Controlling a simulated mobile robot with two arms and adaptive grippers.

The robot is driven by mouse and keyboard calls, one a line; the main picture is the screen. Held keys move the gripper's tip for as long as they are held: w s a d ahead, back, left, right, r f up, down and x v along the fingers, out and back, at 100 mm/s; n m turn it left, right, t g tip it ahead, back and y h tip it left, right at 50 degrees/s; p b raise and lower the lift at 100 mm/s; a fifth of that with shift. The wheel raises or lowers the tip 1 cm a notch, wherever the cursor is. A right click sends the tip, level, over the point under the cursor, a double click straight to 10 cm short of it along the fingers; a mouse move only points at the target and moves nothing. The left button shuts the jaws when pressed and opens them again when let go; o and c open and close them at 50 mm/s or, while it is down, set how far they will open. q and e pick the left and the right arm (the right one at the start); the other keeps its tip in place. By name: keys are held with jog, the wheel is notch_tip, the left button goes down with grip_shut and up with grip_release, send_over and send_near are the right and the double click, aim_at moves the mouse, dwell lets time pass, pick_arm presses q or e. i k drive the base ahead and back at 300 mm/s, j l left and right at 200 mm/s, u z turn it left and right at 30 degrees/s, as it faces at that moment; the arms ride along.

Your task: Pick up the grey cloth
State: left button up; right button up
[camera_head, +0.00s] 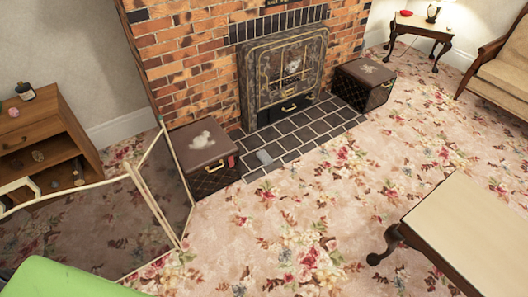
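A small flat grey piece (264,157) lies on the dark hearth tiles (304,132), close to the right side of the left box. It may be the grey cloth, but it is too small to be sure. A pale, crumpled-looking patch (201,140) shows on the brown lid of the left box (211,176); I cannot tell whether it is cloth or part of the lid. Neither of my grippers is in view.
A folding mesh screen (110,222) stands at left, before a wooden shelf unit (40,128). A second box (365,85) sits right of the fireplace (285,72). A pale-topped table (475,225) stands at right. Flowered carpet (320,205) is open in the middle.

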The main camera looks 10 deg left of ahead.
aim_at(265, 157)
jog(key=i, duration=1)
jog(key=i+l+u, duration=0.1)
jog(key=i, duration=0.9)
